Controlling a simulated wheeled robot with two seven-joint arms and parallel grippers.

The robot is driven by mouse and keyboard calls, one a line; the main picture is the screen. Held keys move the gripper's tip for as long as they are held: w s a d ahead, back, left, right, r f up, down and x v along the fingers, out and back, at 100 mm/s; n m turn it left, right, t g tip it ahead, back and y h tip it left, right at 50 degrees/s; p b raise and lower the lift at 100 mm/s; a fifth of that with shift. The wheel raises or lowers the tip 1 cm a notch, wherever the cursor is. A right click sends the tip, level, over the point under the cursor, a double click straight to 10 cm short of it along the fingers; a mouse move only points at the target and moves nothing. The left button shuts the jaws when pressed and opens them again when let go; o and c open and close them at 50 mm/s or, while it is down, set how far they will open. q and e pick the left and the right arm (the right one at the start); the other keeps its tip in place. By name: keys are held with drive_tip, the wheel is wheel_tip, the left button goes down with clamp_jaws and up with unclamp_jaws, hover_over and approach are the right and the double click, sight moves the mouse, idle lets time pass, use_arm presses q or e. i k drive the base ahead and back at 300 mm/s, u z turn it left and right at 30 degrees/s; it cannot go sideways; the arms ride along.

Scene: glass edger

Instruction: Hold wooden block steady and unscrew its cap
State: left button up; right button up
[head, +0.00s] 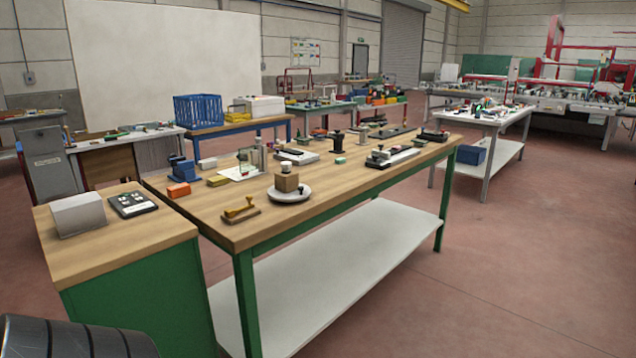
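A small wooden block (288,183) stands upright on a round white plate (275,196) near the front edge of the wooden workbench (330,196). A small light-coloured cap (286,168) with a dark lower part sits on top of the block. Its thread is not visible. Neither of my grippers is in view, and nothing touches the block.
A yellow-brown tool on a wooden base (240,209) lies left of the plate. Behind are an orange block (179,190), a clear-sided stand (251,160) and a black press-like device (338,142). Bare tabletop lies right of the plate. A green cabinet (140,285) adjoins left.

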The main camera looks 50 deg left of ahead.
sight(288, 182)
drive_tip(key=i, duration=2.05)
drive_tip(key=u, duration=1.3)
drive_tip(key=i, duration=1.15)
drive_tip(key=u, duration=1.3)
